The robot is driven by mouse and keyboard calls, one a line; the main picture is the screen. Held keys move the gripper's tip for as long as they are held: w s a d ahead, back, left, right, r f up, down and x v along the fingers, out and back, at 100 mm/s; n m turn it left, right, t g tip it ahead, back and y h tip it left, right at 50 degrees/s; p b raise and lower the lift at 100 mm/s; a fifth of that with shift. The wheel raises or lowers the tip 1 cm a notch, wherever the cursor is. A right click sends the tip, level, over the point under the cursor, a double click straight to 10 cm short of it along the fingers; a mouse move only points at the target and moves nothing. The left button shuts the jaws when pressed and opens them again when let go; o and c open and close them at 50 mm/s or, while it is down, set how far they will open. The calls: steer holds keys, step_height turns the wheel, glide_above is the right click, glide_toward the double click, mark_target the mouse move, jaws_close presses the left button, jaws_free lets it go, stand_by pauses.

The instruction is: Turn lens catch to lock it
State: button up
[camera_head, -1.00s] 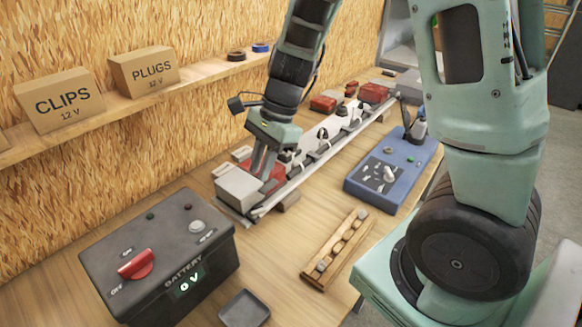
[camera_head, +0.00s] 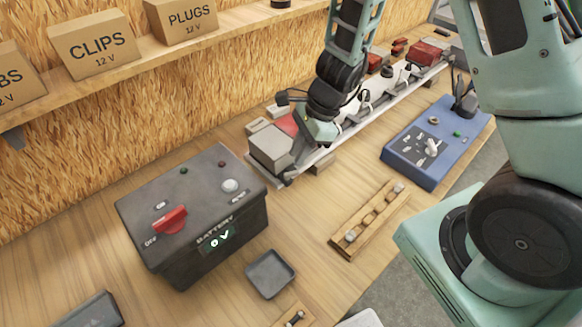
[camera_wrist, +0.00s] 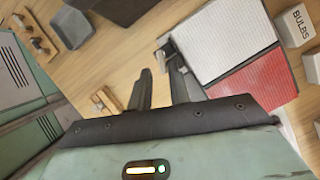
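The lamp lens (camera_head: 268,148) is a block with a white part and a red part, at the near end of a long pale trailer frame (camera_head: 352,122). In the wrist view the lens (camera_wrist: 222,42) lies to the right of my fingers. A small grey metal catch (camera_wrist: 166,46) shows at the lens's left edge, by the tip of my right finger; I cannot tell whether they touch. My gripper (camera_wrist: 161,68) has its fingers apart with a gap between them, and nothing shows held. In the head view my gripper (camera_head: 302,150) is low beside the lens's right side, its fingertips partly hidden.
A black battery box (camera_head: 195,215) with a red switch reads 0 V. A dark tray (camera_head: 270,274), a wooden fuse strip (camera_head: 368,218) and a blue test box (camera_head: 437,140) stand nearby. A BULBS box (camera_wrist: 297,24) is beyond the lens.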

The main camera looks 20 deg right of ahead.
mark_target(287, 174)
steer(key=shift+x, duration=2.75)
jaws_close()
